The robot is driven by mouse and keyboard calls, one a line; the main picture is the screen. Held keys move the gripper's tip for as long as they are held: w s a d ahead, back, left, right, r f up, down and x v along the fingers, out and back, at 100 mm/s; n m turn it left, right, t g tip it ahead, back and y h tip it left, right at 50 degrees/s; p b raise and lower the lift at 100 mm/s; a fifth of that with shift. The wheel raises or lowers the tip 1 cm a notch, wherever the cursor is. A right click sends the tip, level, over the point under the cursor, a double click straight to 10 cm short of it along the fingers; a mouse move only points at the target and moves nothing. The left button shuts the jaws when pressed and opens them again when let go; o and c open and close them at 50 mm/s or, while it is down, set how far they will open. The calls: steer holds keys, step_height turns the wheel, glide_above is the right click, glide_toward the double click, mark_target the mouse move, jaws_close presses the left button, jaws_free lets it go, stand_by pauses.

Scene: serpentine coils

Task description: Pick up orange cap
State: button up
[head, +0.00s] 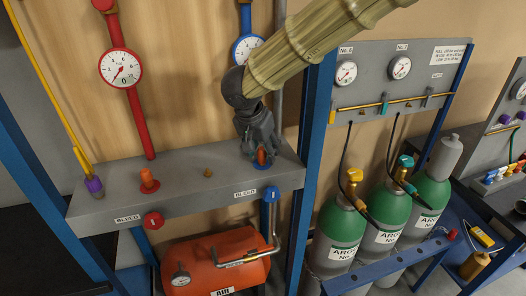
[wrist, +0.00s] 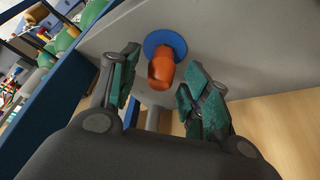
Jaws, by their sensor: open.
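An orange cap (wrist: 160,72) sits on a round blue base (wrist: 166,42) on the grey shelf, between my fingers in the wrist view. In the head view this cap (head: 261,158) shows at the right end of the shelf, partly hidden by my gripper (head: 260,150). My gripper also fills the lower wrist view (wrist: 164,66). It is open, with a dark green-padded finger on each side of the cap and gaps visible. A second orange cap (head: 148,181) stands farther left on the shelf.
The grey shelf (head: 225,178) also carries a small brown piece (head: 208,173) and a purple fitting (head: 94,187). A red pipe with a gauge (head: 120,68) rises behind. A blue post (head: 312,150) stands close to the right. Green argon cylinders (head: 385,230) stand beyond it.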

steer(key=shift+s, duration=0.15)
steer(key=c, duration=0.9)
